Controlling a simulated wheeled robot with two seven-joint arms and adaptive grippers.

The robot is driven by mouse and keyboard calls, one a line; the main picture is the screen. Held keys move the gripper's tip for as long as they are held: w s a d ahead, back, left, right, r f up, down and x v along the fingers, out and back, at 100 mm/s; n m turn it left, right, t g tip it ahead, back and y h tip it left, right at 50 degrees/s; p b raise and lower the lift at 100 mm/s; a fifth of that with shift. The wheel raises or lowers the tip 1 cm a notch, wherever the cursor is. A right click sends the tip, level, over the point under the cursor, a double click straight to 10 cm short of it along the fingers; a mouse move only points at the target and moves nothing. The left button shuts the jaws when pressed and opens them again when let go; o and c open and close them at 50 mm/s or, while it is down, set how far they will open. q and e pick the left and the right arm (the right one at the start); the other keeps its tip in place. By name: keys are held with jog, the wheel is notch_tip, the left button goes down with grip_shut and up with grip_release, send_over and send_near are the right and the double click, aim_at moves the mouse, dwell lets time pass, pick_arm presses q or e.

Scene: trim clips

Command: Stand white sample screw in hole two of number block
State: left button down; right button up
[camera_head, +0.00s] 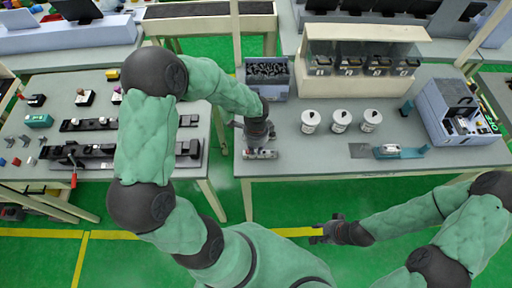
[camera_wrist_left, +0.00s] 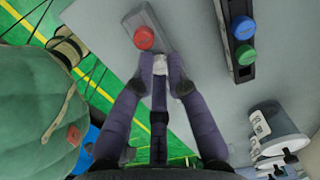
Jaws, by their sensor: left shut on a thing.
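The number block (camera_head: 262,155) lies near the front left corner of the right-hand table, a narrow grey bar. A red round-topped screw (camera_wrist_left: 144,38) stands at one end of it in the left wrist view. My left gripper (camera_head: 259,143) is low over the block; in the left wrist view (camera_wrist_left: 160,74) its fingers are shut on the white sample screw (camera_wrist_left: 160,62), just beside the red screw. The screw's lower end and hole two are hidden, so I cannot tell whether it is seated. My right gripper (camera_head: 322,234) hangs in front of the table, too small to read.
A dark holder with blue and green screws (camera_wrist_left: 241,32) lies beside the block in the left wrist view. White labelled jars (camera_head: 340,121) stand farther right. A grey bin (camera_head: 266,78) is behind. Clear tabletop (camera_head: 300,160) lies right of the block.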

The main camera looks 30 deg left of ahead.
pick_arm(q)
jog(key=c, duration=1.2)
grip_release()
jog(key=shift+o, duration=0.2)
notch_tip(320, 180, up, 12)
jog(key=shift+s, duration=0.1)
